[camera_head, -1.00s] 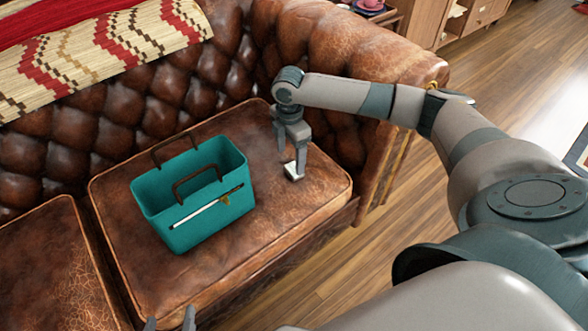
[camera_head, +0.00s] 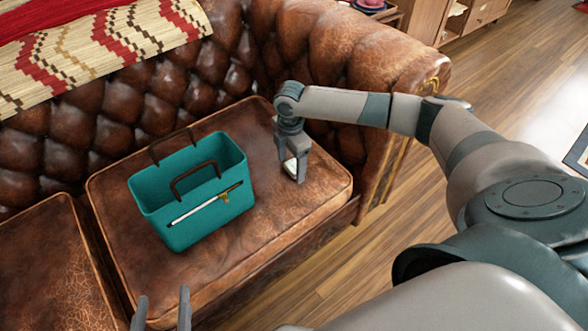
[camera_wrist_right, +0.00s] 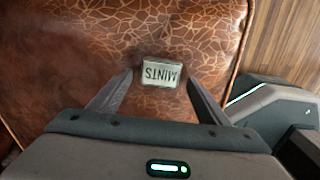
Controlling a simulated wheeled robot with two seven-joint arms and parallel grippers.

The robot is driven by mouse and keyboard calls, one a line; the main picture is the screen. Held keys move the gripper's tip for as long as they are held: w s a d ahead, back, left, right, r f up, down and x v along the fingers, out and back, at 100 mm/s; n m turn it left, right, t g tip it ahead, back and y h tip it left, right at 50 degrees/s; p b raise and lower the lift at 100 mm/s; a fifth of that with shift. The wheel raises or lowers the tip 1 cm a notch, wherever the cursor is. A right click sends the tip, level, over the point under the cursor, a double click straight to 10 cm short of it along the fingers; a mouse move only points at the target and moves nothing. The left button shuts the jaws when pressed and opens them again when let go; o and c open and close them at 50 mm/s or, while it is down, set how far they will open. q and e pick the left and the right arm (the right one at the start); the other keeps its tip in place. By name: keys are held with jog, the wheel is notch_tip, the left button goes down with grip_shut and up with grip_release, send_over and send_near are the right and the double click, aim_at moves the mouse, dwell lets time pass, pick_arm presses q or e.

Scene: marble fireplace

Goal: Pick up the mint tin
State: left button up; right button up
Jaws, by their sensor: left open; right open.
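The mint tin (camera_head: 291,168) is a small pale box on the brown leather seat cushion, partly hidden by my right gripper in the head view. In the wrist view a gap shows between the tin and each fingertip of the right gripper (camera_wrist_right: 160,79). My left gripper (camera_head: 164,293) is open and empty at the bottom edge of the head view, in front of the sofa.
A teal basket (camera_head: 200,207) with two brown handles stands on the same cushion (camera_head: 266,230), left of the tin. The padded sofa arm (camera_head: 362,75) rises close behind and right of my right gripper. The cushion's right front part is clear.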

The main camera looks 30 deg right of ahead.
aim_at(294, 168)
jog(key=shift+f, duration=0.2)
pick_arm(q)
jog(key=shift+r, duration=0.2)
jog(key=shift+w, duration=0.1)
pick_arm(e)
jog(key=shift+c, duration=0.6)
jog(key=c, duration=1)
jog(key=shift+r, duration=0.15)
jog(key=shift+r, duration=0.25)
jog(key=r, duration=0.1)
jog(key=r+p, duration=0.1)
jog(key=r, duration=0.2)
jog(key=shift+s+d, duration=0.25)
jog(key=shift+s, duration=0.05)
pick_arm(q)
jog(key=s+a+f+g+y+p, duration=0.2)
jog(key=s+a+f+g, duration=0.2)
jog(key=s+f+g, duration=0.2)
jog(key=shift+f, duration=1.2)
pick_arm(e)
jog(key=shift+s+d+r, duration=0.85)
jog(key=shift+s+r, duration=0.2)
jog(key=shift+s, duration=0.55)
jog(key=shift+s+d+r, duration=0.8)
jog(key=shift+s+r, duration=0.2)
jog(key=shift+s, duration=0.65)
jog(key=shift+s+d+r, duration=0.85)
jog(key=shift+s+r, duration=0.2)
jog(key=shift+s, duration=0.55)
